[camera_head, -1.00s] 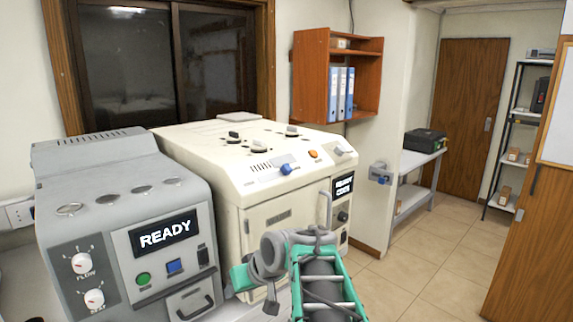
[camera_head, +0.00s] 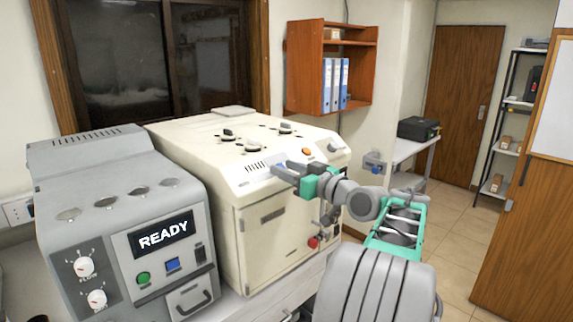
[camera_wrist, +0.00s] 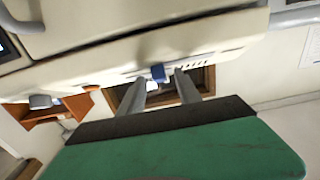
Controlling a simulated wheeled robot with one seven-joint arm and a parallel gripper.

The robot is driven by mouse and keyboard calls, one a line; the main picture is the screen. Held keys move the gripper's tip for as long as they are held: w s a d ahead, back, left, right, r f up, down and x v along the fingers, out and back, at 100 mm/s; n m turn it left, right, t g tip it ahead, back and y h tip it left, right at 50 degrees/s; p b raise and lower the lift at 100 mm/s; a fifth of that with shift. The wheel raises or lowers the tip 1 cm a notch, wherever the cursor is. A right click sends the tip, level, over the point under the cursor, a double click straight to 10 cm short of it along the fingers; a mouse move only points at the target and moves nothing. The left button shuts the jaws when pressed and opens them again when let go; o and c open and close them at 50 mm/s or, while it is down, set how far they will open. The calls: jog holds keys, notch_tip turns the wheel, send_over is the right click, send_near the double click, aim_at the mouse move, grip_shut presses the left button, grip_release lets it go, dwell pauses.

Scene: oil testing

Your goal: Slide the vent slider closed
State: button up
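The vent slider's blue knob (camera_wrist: 158,72) shows in the wrist view, on the sloped front panel of the cream machine (camera_head: 200,140) next to a row of vent slots (camera_wrist: 205,62). In the head view the vent slots (camera_head: 256,166) show, but my gripper hides the knob. My gripper (camera_head: 280,169) is at the panel, with its fingers pointing left. In the wrist view its two grey fingers (camera_wrist: 160,82) are apart, one on either side of the blue knob. I cannot tell whether either finger touches it.
A grey machine (camera_head: 120,215) with a READY screen stands at the left. An orange button (camera_head: 307,151) is on the cream panel near my gripper, and dark knobs (camera_head: 228,134) stand on the top. A wooden shelf (camera_head: 303,65) with blue binders hangs behind. Free floor is at the right.

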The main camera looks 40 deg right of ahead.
jog(key=shift+w, duration=0.2)
grip_shut()
dwell(0.3)
dwell(1.0)
